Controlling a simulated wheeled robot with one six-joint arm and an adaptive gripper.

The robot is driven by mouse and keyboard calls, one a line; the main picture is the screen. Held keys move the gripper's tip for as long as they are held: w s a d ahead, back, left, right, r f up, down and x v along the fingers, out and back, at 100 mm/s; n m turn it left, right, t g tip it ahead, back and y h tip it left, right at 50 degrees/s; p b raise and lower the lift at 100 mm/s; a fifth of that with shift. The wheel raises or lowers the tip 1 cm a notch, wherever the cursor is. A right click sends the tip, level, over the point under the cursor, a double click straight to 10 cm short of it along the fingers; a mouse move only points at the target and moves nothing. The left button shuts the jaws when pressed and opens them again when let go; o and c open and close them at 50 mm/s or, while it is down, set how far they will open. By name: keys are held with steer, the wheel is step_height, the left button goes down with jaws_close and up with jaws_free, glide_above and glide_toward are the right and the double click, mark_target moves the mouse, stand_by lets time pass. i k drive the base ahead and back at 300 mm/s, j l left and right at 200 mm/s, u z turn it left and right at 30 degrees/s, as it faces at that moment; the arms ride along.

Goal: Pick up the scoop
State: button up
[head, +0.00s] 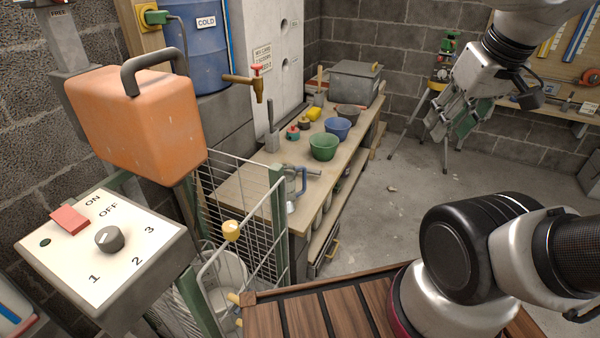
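I cannot clearly single out the scoop. A small grey piece with an upright dark handle (272,137) stands on the workbench (240,190) near the wall. A similar grey piece with a tan handle (319,92) stands farther back. Either could be a scoop or a holder with a tool; they are too small to tell. My gripper (453,128) is at the upper right, high above the floor and well to the right of the bench. It points down, its fingers are apart, and nothing shows between them.
Green (323,146) and blue bowls (338,127) sit on the bench, with a metal vessel (292,186) at its front end. A wire-mesh cage (235,195), an orange box (135,120) and a switch panel (100,245) stand at left. Open floor (400,210) lies right of the bench.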

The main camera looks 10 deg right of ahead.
mark_target(311, 171)
steer(key=u, duration=2.35)
steer(key=z, duration=2.3)
steer(key=i+l+u, duration=0.2)
steer(key=i+l, duration=0.15)
steer(key=l, duration=0.25)
steer(key=i+l+u, duration=0.1)
steer(key=l, duration=0.25)
steer(key=i+l+u, duration=0.1)
steer(key=l, duration=0.25)
steer(key=i+l+u, duration=0.1)
steer(key=i, duration=0.2)
